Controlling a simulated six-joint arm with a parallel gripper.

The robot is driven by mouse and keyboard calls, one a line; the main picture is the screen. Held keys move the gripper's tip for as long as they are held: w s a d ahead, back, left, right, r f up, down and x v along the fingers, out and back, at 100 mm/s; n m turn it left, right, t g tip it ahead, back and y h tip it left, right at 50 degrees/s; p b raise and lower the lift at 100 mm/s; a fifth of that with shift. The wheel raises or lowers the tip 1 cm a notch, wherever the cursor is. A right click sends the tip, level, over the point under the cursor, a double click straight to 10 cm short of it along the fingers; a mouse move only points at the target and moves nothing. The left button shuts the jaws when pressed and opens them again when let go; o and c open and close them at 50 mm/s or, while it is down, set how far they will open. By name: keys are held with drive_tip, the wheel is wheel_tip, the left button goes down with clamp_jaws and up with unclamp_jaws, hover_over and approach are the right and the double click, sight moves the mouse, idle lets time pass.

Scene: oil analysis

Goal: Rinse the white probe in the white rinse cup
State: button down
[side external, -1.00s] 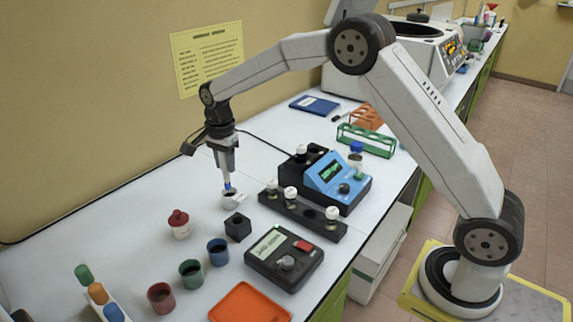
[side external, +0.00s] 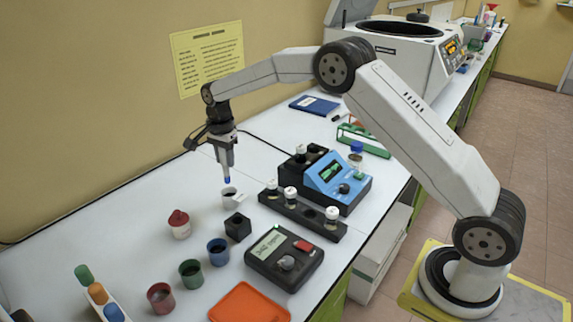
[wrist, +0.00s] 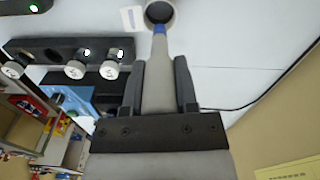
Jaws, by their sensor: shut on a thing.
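The white probe (side external: 227,170) hangs upright from my gripper (side external: 225,152), its blue end pointing down. In the wrist view the pale probe (wrist: 159,75) sits between the two dark fingers, which are shut on it. The small white rinse cup (side external: 229,200) stands on the bench right below the probe. The blue end appears just above the cup's rim in the side view. In the wrist view the blue end overlaps the near rim of the cup (wrist: 147,19), whose inside looks dark. A small pale label or handle shows beside the cup.
A black square holder (side external: 238,227) stands just in front of the cup. A red-capped bottle (side external: 179,225) is to its left, and a black rack (side external: 305,214) with white-capped vials to its right. Blue (side external: 218,252), green (side external: 191,273) and red (side external: 160,297) cups stand nearer.

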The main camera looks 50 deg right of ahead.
sight(227, 174)
drive_tip(key=shift+f, duration=1)
drive_tip(key=shift+f, duration=2.6)
idle(1.0)
drive_tip(key=shift+r, duration=0.1)
idle(1.6)
drive_tip(key=shift+r, duration=3.8)
